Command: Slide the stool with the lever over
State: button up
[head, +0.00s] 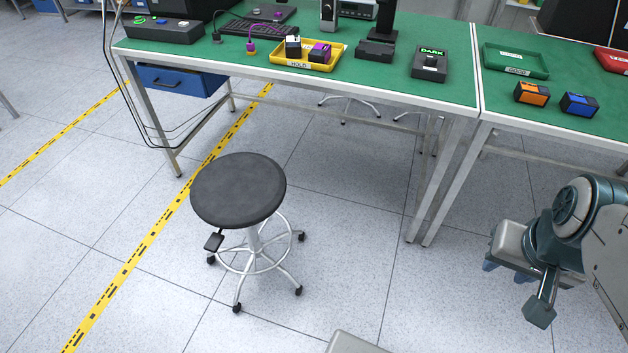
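The stool (238,191) has a round dark seat, a silver column with a foot ring, and dark casters. It stands upright on the floor in the head view, left of centre, in front of the green-topped bench. A small black lever paddle (214,242) sticks out below the seat on its left front side. My gripper (507,266) is at the lower right, well apart from the stool. Its fingers are mostly hidden behind its own housing, so its opening does not show.
A green-topped bench (300,82) stands behind the stool, with a second bench (520,112) beside it at right. Their legs reach the floor. Yellow tape (140,249) runs left of the stool. Cables (125,95) hang at the bench's left end. Floor between stool and gripper is clear.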

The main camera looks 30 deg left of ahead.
aim_at(256, 249)
jog(key=u, duration=0.3)
jog(key=i, duration=0.65)
jog(key=u, duration=0.9)
jog(key=i, duration=0.3)
jog(key=u, duration=0.4)
